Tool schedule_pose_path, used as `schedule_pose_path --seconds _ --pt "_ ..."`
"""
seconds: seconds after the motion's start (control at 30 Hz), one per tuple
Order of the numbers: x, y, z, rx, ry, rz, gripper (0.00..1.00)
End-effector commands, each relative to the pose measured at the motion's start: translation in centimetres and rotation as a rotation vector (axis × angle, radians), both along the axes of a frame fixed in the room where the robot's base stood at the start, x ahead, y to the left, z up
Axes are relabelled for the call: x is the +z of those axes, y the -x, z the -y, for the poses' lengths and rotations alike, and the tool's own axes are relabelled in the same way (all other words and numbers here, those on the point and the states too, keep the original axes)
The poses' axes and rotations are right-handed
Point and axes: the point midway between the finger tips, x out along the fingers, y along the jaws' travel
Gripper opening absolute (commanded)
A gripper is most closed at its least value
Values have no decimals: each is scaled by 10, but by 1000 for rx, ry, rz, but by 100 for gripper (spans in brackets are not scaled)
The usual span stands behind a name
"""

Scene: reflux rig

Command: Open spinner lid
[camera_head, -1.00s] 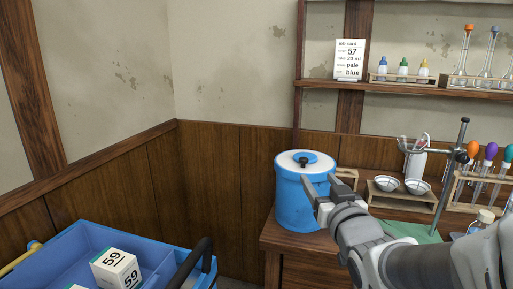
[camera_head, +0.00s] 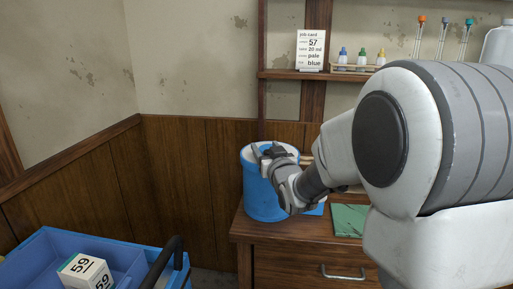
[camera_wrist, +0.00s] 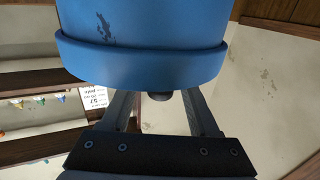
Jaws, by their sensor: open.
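The spinner (camera_head: 262,203) is a blue drum at the left end of the wooden bench. My gripper is open at the lid's top. In the wrist view, which is upside down, the drum (camera_wrist: 145,55) fills the upper middle. A small dark knob (camera_wrist: 161,95) sticks out past its rim, between my two spread fingers. I cannot tell whether a finger touches the knob.
My arm hides much of the bench. A green mat (camera_head: 348,222) lies right of the drum. A job card (camera_head: 310,49) and small dropper bottles (camera_head: 362,57) stand on the shelf above. A blue cart (camera_head: 50,250) with a white box (camera_head: 84,270) is at the lower left.

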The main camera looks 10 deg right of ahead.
Motion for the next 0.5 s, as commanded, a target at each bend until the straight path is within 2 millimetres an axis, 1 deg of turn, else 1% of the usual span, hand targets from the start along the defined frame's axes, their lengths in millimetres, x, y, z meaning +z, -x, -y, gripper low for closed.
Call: schedule_pose_path --seconds 0.1,0.2,0.47,0.5 --pt "0 -9 -1 1 0 0 61" --pt "0 -12 -1 0 0 0 61" --pt "0 -13 -1 0 0 0 61" --pt "0 -13 -1 0 0 0 54"
